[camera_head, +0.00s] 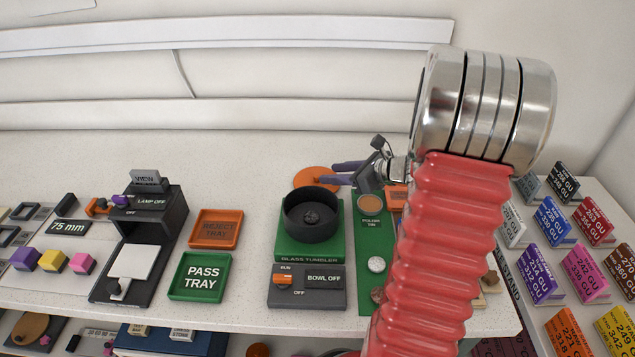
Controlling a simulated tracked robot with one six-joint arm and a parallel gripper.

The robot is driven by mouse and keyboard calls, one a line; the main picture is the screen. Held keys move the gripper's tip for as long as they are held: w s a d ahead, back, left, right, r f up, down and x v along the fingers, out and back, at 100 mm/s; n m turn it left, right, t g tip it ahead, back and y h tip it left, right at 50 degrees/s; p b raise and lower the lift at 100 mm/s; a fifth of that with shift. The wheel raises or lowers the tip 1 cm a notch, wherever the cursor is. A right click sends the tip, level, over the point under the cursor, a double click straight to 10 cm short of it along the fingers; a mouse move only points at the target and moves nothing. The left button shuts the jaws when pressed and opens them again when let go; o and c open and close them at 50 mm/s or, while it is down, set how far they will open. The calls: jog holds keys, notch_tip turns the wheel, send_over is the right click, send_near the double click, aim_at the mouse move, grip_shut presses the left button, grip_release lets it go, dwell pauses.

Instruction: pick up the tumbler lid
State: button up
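An orange disc (312,176), which looks like the tumbler lid, lies at the back of the bench behind the glass tumbler. The tumbler is an open black bowl (310,216) on a green base (310,250), with a small dark hub inside. My gripper (327,174) has two purple fingers pointing left, at the right side of the disc and partly over it. The fingers look spread apart with a gap between them. No knob shows on the disc, and I cannot tell whether the fingers touch it.
A switch box (307,289) stands in front of the tumbler. An orange reject tray (216,229) and green pass tray (200,276) lie left, beside a dark viewing stand (165,215). A green panel (370,250) is right of the tumbler. My red arm hides the bench further right.

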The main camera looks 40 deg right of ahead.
aim_at(317, 180)
jog(key=shift+x, duration=2.6)
jog(key=shift+s+a+f, duration=0.1)
jog(key=shift+s+f, duration=0.1)
jog(key=shift+c, duration=0.3)
grip_shut()
